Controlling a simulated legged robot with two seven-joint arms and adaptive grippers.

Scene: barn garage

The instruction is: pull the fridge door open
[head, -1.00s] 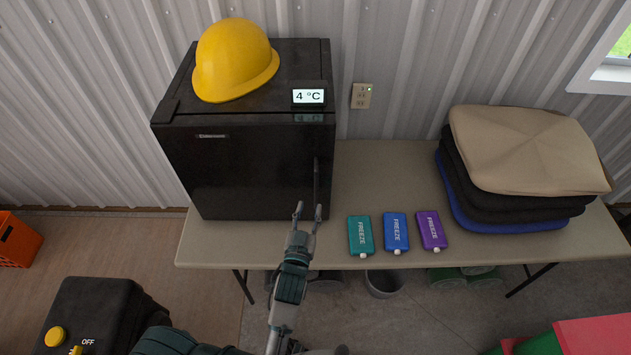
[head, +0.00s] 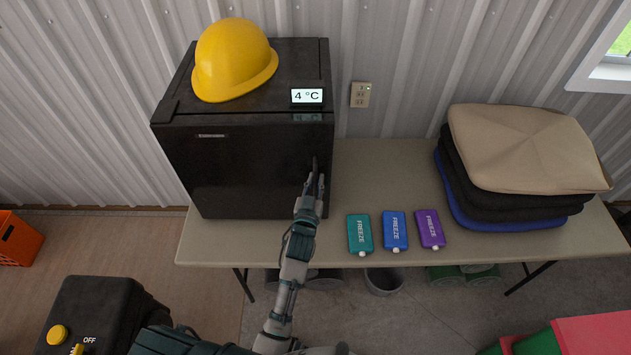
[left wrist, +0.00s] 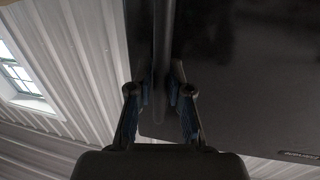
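The black fridge (head: 245,168) stands on the table with its door shut. Its dark upright handle (head: 315,163) is on the right side of the door front. My left gripper (head: 315,178) is at the lower part of this handle. In the left wrist view the handle (left wrist: 163,50) runs between the two fingers of my left gripper (left wrist: 163,90). The fingers stand on either side of it and look open, and firm contact cannot be made out. My right gripper is not in view.
A yellow hard hat (head: 233,62) and a 4 °C display (head: 307,96) are on the fridge top. Three freeze packs, teal (head: 359,234), blue (head: 395,231) and purple (head: 429,229), lie on the table (head: 380,180) right of the door. Folded cushions (head: 520,165) are stacked further right.

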